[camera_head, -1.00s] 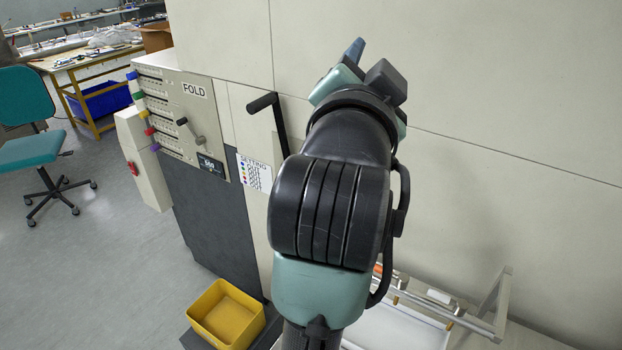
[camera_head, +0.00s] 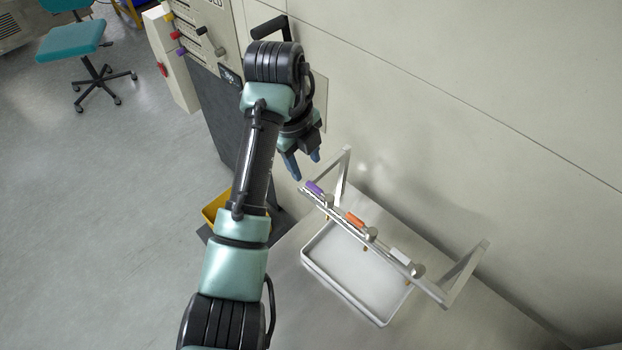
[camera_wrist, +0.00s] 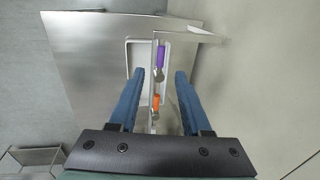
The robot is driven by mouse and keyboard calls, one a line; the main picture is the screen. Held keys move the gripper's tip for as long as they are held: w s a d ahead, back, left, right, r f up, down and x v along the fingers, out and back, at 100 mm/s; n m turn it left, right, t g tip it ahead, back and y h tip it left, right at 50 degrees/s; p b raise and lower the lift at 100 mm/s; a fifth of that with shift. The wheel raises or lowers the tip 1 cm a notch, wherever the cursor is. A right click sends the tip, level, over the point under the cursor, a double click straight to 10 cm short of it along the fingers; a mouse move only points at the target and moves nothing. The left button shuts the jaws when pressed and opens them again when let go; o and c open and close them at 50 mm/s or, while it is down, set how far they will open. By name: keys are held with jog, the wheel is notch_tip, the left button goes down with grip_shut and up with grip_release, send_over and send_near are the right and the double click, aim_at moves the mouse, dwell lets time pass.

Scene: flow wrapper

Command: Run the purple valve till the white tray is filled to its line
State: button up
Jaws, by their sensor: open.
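The purple valve (camera_head: 314,188) sits at the left end of a rail held on a metal frame above the white tray (camera_head: 335,283). It also shows in the wrist view (camera_wrist: 161,53), ahead of my jaws. An orange valve (camera_head: 355,219) and a white valve (camera_head: 400,256) sit farther along the rail. The tray looks pale inside; I cannot make out a line or a liquid level. My gripper (camera_head: 304,167) is open and empty, pointing down, just above and left of the purple valve, apart from it. In the wrist view the fingers (camera_wrist: 157,80) stand either side of the rail.
A yellow bin (camera_head: 212,212) stands left of the tray, partly behind my arm. The machine's pale wall (camera_head: 450,100) rises behind the rail. A black-handled lever (camera_head: 270,27) juts out near my wrist. Coloured knobs (camera_head: 178,35) are at the upper left.

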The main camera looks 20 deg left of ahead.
aim_at(312, 185)
jog(key=f, duration=0.2)
jog(key=w+f+p, duration=0.1)
jog(key=f, duration=0.5)
jog(key=shift+w+d+f+p, duration=0.2)
jog(key=shift+w+d+p, duration=0.1)
jog(key=shift+w+d, duration=0.05)
grip_shut()
